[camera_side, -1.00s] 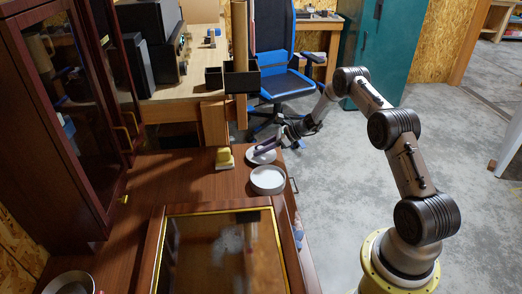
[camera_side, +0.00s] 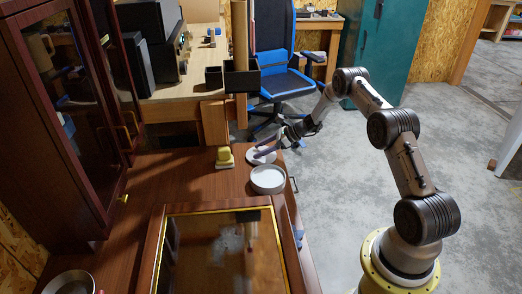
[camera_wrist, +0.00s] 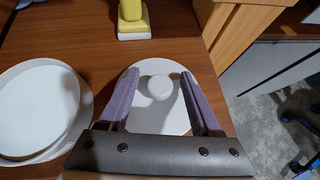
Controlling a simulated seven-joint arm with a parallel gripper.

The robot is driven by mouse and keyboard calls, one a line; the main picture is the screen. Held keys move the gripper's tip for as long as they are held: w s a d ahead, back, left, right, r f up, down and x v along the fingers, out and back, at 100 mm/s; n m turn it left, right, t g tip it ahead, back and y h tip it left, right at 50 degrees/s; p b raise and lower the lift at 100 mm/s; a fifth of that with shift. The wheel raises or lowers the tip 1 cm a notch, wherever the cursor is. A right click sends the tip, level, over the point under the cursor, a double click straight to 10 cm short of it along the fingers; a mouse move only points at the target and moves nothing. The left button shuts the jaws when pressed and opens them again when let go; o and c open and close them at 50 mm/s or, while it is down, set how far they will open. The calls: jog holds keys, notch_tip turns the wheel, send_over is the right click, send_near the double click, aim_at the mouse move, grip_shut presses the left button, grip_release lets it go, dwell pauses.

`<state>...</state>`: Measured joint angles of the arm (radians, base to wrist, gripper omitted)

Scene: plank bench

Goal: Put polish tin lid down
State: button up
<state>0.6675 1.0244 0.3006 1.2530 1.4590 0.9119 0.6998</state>
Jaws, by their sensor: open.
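The polish tin lid (camera_side: 256,157) is a flat white disc with a small round knob, lying on the brown wooden top beside the tin. It also shows in the wrist view (camera_wrist: 160,108). My gripper (camera_side: 267,147) is just above the lid, and in the wrist view my gripper (camera_wrist: 157,85) has its two purple fingers spread apart on either side of the knob, not touching it. The open white round tin (camera_side: 268,181) stands in front of the lid, and the tin (camera_wrist: 38,110) is at the left in the wrist view.
A yellow block on a white base (camera_side: 224,158) stands left of the lid; it shows at the top of the wrist view (camera_wrist: 132,20). A glass-topped case with gilt edging (camera_side: 200,209) lies in front. A metal bowl (camera_side: 70,283) is at the near left corner.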

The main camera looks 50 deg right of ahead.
jog(key=v, duration=1.2)
jog(key=s+a+r+n+g, duration=0.2)
jog(key=s+a+r+n, duration=0.1)
jog(key=a+r+n, duration=0.3)
jog(key=s+a+r+n+g+h, duration=0.1)
jog(key=s+a+r+n, duration=0.25)
jog(key=a+r, duration=0.5)
jog(key=s+a+r+n+g, duration=0.2)
jog(key=s+a+r+n, duration=0.1)
jog(key=a+r+n, duration=0.4)
jog(key=s+a+r+n+h, duration=0.1)
jog(key=s+a+n+h, duration=0.1)
jog(key=s+n, duration=0.4)
jog(key=s+a+r+n+t+h, duration=0.1)
jog(key=s+n, duration=0.5)
jog(key=s, duration=1)
jog(key=a+r+h, duration=0.1)
jog(key=a+h, duration=0.1)
jog(key=a, duration=0.1)
jog(key=shift+n, duration=0.35)
